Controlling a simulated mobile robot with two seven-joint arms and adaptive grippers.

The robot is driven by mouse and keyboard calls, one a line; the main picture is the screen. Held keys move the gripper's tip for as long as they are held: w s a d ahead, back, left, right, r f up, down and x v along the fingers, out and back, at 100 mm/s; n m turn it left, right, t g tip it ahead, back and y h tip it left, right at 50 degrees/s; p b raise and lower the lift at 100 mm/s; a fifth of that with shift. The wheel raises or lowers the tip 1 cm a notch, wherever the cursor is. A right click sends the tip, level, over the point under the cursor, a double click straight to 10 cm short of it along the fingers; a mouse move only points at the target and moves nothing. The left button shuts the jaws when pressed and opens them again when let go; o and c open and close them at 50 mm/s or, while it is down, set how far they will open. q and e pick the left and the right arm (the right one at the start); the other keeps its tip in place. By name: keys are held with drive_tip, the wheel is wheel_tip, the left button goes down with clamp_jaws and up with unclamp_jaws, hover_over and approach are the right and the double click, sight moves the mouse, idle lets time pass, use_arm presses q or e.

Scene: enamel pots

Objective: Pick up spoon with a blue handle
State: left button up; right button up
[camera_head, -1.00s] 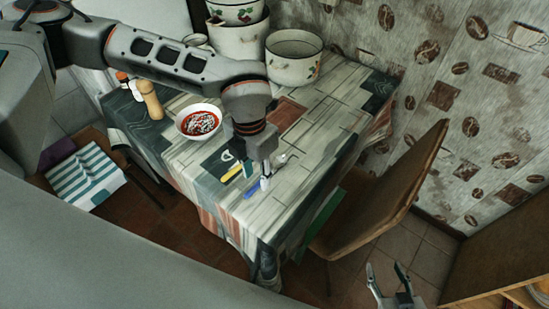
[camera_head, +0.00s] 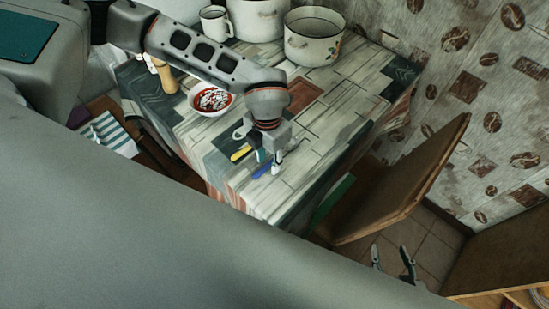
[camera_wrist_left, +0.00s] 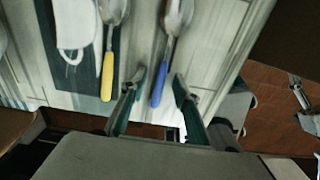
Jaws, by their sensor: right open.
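The spoon with a blue handle lies on the table; its blue handle (camera_head: 262,171) shows beside my left gripper (camera_head: 268,162) in the head view. In the left wrist view the spoon's handle (camera_wrist_left: 160,84) points toward the gripper and its metal bowl lies at the top. My left gripper (camera_wrist_left: 158,80) is open there, with one finger on each side of the blue handle's end. Whether the fingers touch it, I cannot tell. A spoon with a yellow handle (camera_wrist_left: 107,75) lies to the left, outside the fingers. My right gripper (camera_head: 391,258) is open and empty, away from the table.
A bowl of red food (camera_head: 211,99) stands on the table (camera_head: 335,115). A white mug (camera_head: 215,22) and enamel pots, one large and open (camera_head: 314,38), stand at the back. A wooden chair (camera_head: 410,185) is at the table's right side. The table's right part is clear.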

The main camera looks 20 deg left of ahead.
use_arm(q)
clamp_jaws()
drive_tip(key=shift+r, duration=0.1)
